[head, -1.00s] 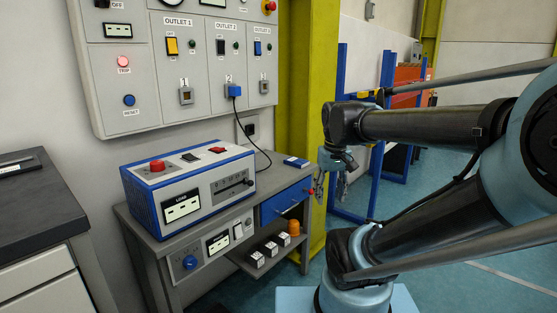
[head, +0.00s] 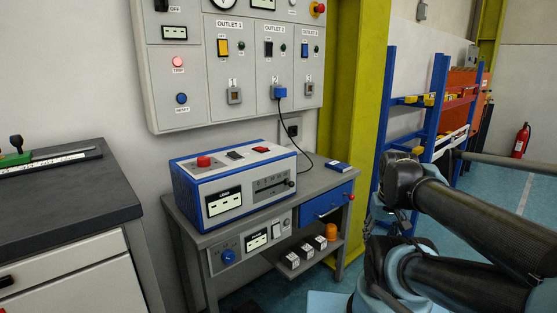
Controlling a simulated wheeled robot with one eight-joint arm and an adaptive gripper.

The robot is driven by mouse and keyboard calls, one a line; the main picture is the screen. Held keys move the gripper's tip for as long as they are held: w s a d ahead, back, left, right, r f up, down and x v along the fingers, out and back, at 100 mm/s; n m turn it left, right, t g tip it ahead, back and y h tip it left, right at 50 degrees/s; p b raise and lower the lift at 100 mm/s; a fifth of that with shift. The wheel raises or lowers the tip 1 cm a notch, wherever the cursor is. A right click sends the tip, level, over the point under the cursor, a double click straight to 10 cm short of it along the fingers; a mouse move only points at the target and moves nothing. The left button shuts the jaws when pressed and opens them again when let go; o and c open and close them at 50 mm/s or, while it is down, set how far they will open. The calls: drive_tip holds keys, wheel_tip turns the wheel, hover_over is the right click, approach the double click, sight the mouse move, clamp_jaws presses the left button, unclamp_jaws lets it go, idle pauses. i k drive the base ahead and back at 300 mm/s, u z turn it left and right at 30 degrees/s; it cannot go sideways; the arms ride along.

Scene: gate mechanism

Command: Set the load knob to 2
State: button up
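A round blue knob (head: 228,256) sits on a grey panel at the front of the workbench, beside a small display (head: 256,240). I cannot read a scale around it. Above it, a blue and white box (head: 232,185) on the bench has a display labelled LOAD (head: 223,202) and a slotted scale with a small dark lever (head: 291,183). My gripper (head: 382,222) hangs right of the bench, well apart from the knob and the box. Its fingers are small and partly hidden by my arm, so their opening is unclear.
The bench (head: 330,177) has a blue drawer (head: 325,203) and a lower shelf with several small blocks. A dark-topped cabinet (head: 60,210) stands left. An outlet panel (head: 190,60) hangs above. A yellow post (head: 352,80) and blue rack (head: 435,100) stand right.

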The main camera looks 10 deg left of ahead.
sight(202, 161)
drive_tip(key=u, duration=1.25)
